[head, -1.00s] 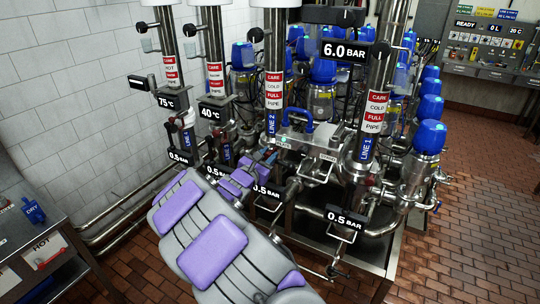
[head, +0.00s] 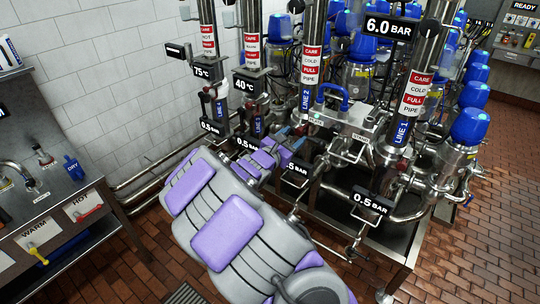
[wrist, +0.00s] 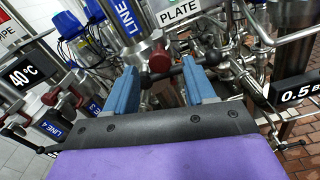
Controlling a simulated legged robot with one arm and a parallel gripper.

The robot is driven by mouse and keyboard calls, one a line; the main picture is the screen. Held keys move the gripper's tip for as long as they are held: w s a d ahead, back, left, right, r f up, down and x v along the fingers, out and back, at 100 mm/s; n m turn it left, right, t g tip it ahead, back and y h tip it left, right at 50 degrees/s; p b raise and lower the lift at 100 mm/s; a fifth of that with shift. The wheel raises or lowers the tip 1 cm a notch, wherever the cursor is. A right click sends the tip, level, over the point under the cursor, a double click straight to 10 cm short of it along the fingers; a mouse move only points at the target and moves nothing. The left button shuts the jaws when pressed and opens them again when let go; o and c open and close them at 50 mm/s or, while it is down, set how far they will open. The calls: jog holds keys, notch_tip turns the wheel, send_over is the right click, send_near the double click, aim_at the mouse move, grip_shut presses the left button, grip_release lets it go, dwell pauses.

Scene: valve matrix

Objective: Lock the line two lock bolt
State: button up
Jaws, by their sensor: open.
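The line two pipe (head: 312,38) stands upright behind my gripper in the head view, and its blue LINE label (wrist: 127,18) shows at the top of the wrist view. In the wrist view a dark red knob (wrist: 159,57) sits on the pipe's fitting, with a black bar handle (wrist: 178,70) beside it. My gripper (wrist: 160,68) is open, its two blue fingers on either side of this knob and handle. I cannot tell whether they touch, or which part is the lock bolt. In the head view my gripper (head: 291,138) is small and partly hidden among the pipework.
A white PLATE sign (wrist: 182,14) and a steel pipe lie just above the fingers. Pressure tags and the line one pipe (head: 412,85) stand to the right. A 40 °C tag (wrist: 27,75) is at left. A steel sink bench (head: 45,205) is at far left; brick floor is clear between.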

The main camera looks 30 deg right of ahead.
jog(key=v, duration=1.4)
jog(key=shift+w+a+p, duration=0.15)
jog(key=shift+a+p, duration=0.15)
jog(key=shift+p, duration=0.15)
jog(key=shift+d, duration=0.1)
